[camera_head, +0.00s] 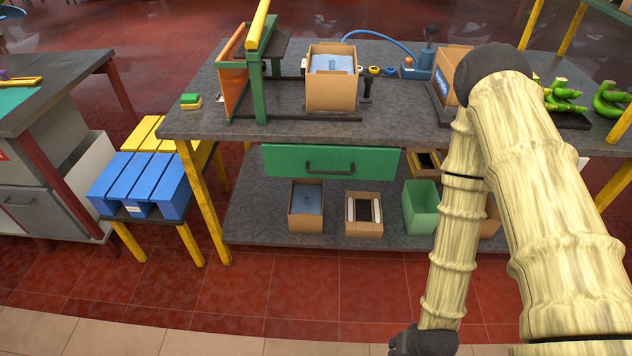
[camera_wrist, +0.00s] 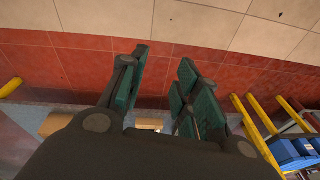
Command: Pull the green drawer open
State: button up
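The green drawer (camera_head: 365,163) sits under the front edge of the grey workbench top (camera_head: 420,127). Its front panel faces me, with a dark bar handle (camera_head: 330,169) in the middle. No drawer interior shows above the panel, so it looks shut. My arm comes down the right side of the head view, and its dark wrist end is cut off at the bottom edge. In the wrist view my gripper (camera_wrist: 164,56) has its two green-padded fingers apart, with only floor between the tips. The gripper is low in front of the bench, away from the handle. The drawer cannot be made out in the wrist view.
Below the drawer, a lower shelf (camera_head: 265,228) holds cardboard boxes and a green bin (camera_head: 421,206). A yellow bench leg (camera_head: 205,205) and a stool with blue slats (camera_head: 140,185) stand left. Bananas (camera_head: 562,97) lie on top at right. Floor before the bench is clear.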

jog(key=w+a+f+m+t+y+b, duration=0.1)
jog(key=w+a+t+b, duration=0.15)
jog(key=w, duration=0.35)
jog(key=w+a+f+m+t+b, duration=0.1)
jog(key=w+a+b, duration=0.15)
jog(key=w, duration=0.35)
jog(key=m+t+y+b, duration=0.6)
jog(key=m+t+b, duration=0.5)
jog(key=b, duration=1)
send_near(327, 172)
jog(key=f+n+t, duration=0.2)
jog(key=b+x, duration=0.2)
jog(key=x, duration=0.8)
jog(key=shift+w+a, duration=0.15)
jog(key=shift+a, duration=0.05)
jog(key=shift+c, duration=0.2)
grip_shut()
